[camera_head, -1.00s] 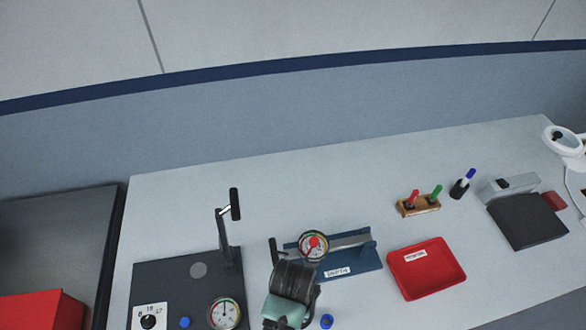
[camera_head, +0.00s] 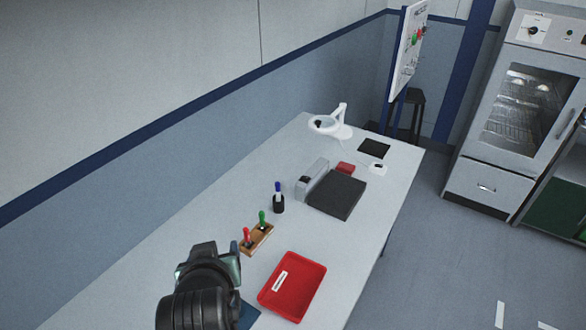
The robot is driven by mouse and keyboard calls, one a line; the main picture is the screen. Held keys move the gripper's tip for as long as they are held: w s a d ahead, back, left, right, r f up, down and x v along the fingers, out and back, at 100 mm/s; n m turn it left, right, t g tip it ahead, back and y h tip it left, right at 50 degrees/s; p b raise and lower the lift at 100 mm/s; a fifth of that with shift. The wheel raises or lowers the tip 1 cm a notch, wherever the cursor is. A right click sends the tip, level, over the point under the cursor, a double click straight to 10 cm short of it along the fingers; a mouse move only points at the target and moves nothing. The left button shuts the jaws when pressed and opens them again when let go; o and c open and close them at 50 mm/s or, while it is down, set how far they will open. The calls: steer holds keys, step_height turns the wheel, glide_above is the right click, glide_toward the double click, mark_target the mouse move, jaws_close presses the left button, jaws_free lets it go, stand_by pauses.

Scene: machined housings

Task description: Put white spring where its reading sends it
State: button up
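I do not see a white spring in this view. The red tray (camera_head: 293,287) with a white label lies on the bench in front of my arm, to its right. My black arm rises from the bottom edge left of the tray. Its fingers cannot be made out, so I cannot see whether anything is held. A corner of the blue gauge base (camera_head: 248,316) shows beside the arm; its dial is out of view.
A wooden holder (camera_head: 257,238) carries red and green pens. Near it are a dark cup (camera_head: 278,206) with a blue-capped pen, a grey device with a dark plate (camera_head: 336,194) and a white magnifier lamp (camera_head: 330,123). An oven (camera_head: 520,105) and a board (camera_head: 411,45) stand beyond open floor.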

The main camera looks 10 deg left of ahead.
steer(key=w+d+r+m+t, duration=0.1)
steer(key=w+d+r+t, duration=0.15)
steer(key=r, duration=0.65)
steer(key=w+d+r+m+t, duration=0.1)
steer(key=d+r+t, duration=0.3)
steer(key=r, duration=0.4)
steer(key=w+d+r+m+t, duration=0.1)
steer(key=d+r+t, duration=0.2)
steer(key=r, duration=0.6)
steer(key=s+d+r+t+h, duration=0.1)
steer(key=s+d+r+t, duration=0.1)
steer(key=r, duration=0.5)
steer(key=s+d+r+m+t+h, duration=0.1)
steer(key=s+d+r+t+h, duration=0.1)
steer(key=r, duration=0.5)
steer(key=s+d+r+m+t+h, duration=0.1)
steer(key=s+d+r+t, duration=0.3)
steer(key=s+d+r, duration=0.2)
steer(key=shift+s+r, duration=0.7)
steer(key=shift+s, duration=0.05)
steer(key=shift+t, duration=0.25)
